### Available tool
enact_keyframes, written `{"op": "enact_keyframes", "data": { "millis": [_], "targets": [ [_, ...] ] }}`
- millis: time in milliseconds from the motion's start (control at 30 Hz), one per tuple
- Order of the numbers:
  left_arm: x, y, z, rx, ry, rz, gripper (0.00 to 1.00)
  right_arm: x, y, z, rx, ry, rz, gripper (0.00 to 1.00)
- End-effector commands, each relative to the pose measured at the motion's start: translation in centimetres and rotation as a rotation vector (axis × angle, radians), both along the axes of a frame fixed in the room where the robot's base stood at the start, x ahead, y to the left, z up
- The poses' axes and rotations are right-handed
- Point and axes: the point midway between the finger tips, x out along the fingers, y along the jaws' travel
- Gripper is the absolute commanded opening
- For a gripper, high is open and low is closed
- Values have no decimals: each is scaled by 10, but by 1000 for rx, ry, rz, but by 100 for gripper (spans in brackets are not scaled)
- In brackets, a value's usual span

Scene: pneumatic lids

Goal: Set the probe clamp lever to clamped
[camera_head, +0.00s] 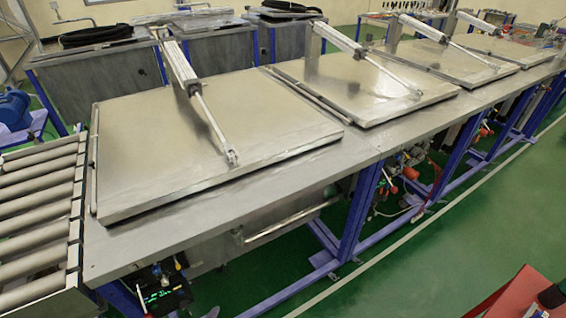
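I cannot make out a probe clamp or its lever in this view. Neither of my grippers shows.
A long steel bench (190,222) on blue legs carries several flat closed lids (170,130), each with a pneumatic cylinder (183,70). A roller conveyor (35,215) adjoins at left. Dark-topped tanks (95,80) stand behind.

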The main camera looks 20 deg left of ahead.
Motion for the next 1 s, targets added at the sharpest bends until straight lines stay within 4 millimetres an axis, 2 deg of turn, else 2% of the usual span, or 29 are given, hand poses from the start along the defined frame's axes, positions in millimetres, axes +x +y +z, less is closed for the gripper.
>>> {"op": "enact_keyframes", "data": {
  "millis": [33, 100, 200, 300, 433, 567, 633, 867, 1000],
  "targets": [
    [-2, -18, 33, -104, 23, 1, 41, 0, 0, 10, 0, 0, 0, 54],
    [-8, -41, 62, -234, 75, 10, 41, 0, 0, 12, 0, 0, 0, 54],
    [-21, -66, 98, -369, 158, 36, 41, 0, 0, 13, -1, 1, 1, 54],
    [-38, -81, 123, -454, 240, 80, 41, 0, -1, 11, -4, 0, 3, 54],
    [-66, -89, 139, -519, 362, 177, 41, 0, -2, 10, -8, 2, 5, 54],
    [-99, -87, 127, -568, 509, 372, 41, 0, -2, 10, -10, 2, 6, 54],
    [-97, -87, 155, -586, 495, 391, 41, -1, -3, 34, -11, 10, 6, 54],
    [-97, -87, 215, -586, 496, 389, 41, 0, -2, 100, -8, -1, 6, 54],
    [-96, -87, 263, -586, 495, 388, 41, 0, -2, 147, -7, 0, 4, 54]
  ]
}}
